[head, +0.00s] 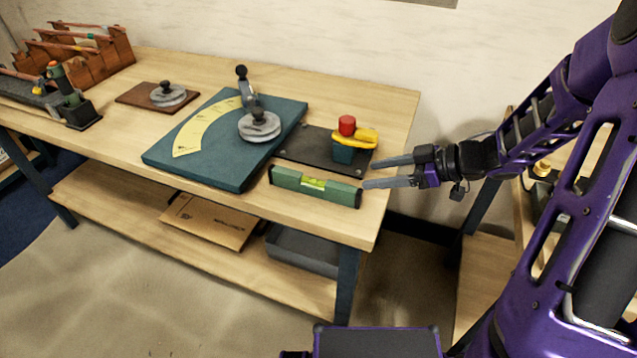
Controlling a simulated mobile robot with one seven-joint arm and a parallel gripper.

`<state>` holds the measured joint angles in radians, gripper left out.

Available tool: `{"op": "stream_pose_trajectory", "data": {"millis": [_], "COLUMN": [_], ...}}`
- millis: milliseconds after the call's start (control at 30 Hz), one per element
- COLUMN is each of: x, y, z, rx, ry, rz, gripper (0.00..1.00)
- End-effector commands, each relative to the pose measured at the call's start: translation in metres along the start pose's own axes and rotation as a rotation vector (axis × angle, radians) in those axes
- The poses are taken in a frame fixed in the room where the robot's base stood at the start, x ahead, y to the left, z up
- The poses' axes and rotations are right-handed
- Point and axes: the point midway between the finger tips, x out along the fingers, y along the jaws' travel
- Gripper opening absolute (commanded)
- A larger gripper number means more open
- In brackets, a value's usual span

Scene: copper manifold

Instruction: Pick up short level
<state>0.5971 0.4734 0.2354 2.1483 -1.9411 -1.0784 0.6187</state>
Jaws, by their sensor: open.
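The short level (315,186) is a green bar with a bright yellow-green vial in its middle and dark ends. It lies along the front edge of the wooden workbench (400,110), near the right corner. My gripper (368,173) is open and empty. Its two grey fingers point left, spread apart, at the right end of the level. The lower fingertip is close to the level's right end; I cannot tell whether it touches. The upper finger is farther back, by the dark plate.
A dark plate (300,148) bearing a yellow, red and teal device (345,150) lies just behind the level. A teal board (205,165) with a yellow scale and round metal piece (260,126) lies to the left. A wooden tool rack (85,50) stands far left. A shelf lies below.

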Motion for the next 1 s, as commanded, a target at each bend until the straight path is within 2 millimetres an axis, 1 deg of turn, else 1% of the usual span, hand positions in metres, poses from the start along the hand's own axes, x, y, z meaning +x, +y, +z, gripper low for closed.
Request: {"op": "stream_pose_trajectory", "data": {"millis": [33, 400, 533, 767, 1000], "x": [0.01, 0.089, 0.107, 0.122, 0.158], "y": [-0.001, 0.0, 0.0, 0.001, 0.002], "z": [0.001, 0.002, 0.001, 0.001, 0.002], "rx": [0.001, -0.001, 0.0, -0.001, -0.001], "ry": [0.003, 0.001, 0.0, 0.0, 0.0], "rz": [-0.005, -0.003, 0.0, 0.0, 0.0], "gripper": [0.65, 0.65, 0.65, 0.65, 0.65]}}
